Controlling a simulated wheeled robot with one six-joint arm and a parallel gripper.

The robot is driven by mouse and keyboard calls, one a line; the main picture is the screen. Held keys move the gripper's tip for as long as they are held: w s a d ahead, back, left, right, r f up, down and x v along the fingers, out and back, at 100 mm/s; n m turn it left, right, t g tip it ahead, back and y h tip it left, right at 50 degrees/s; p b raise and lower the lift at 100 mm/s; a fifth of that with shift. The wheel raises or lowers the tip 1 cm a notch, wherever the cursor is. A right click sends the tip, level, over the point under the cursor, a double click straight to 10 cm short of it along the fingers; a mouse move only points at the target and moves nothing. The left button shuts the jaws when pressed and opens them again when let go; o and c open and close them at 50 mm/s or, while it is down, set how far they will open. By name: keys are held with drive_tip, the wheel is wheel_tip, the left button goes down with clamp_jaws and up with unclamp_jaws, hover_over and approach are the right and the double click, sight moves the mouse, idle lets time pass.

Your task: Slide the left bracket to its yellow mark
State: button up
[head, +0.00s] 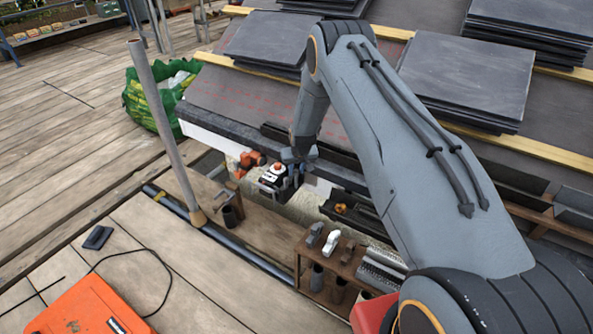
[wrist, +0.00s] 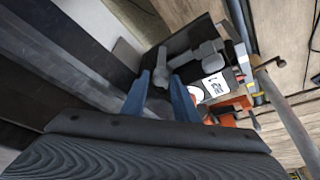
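My gripper (head: 293,165) is low at the roof's eave in the head view, beside a small dark device with a white label and red-orange top (head: 273,173). In the wrist view my gripper (wrist: 165,97) shows two blue fingers standing apart. A dark grey part with a rounded knob (wrist: 207,53) lies just beyond the fingertips; it may be the left bracket, but I cannot be sure. I cannot tell whether the fingers touch it. The white label (wrist: 215,86) and orange parts show to its right. I cannot make out a yellow mark on the eave; my arm hides part of it.
A leaning metal pole (head: 165,125) stands left of the gripper. A wooden rack (head: 330,270) with tools is in front. Slate stacks (head: 465,80) lie on the roof. A green bag (head: 155,98) and an orange case (head: 92,310) rest on the plank deck.

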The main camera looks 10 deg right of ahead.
drive_tip(key=shift+c, duration=0.6)
clamp_jaws()
drive_tip(key=w+a+b, duration=0.2)
drive_tip(key=shift+w+a+b, duration=0.25)
drive_tip(key=shift+a+b, duration=0.05)
drive_tip(key=shift+b, duration=0.05)
drive_tip(key=shift+o, duration=0.6)
unclamp_jaws()
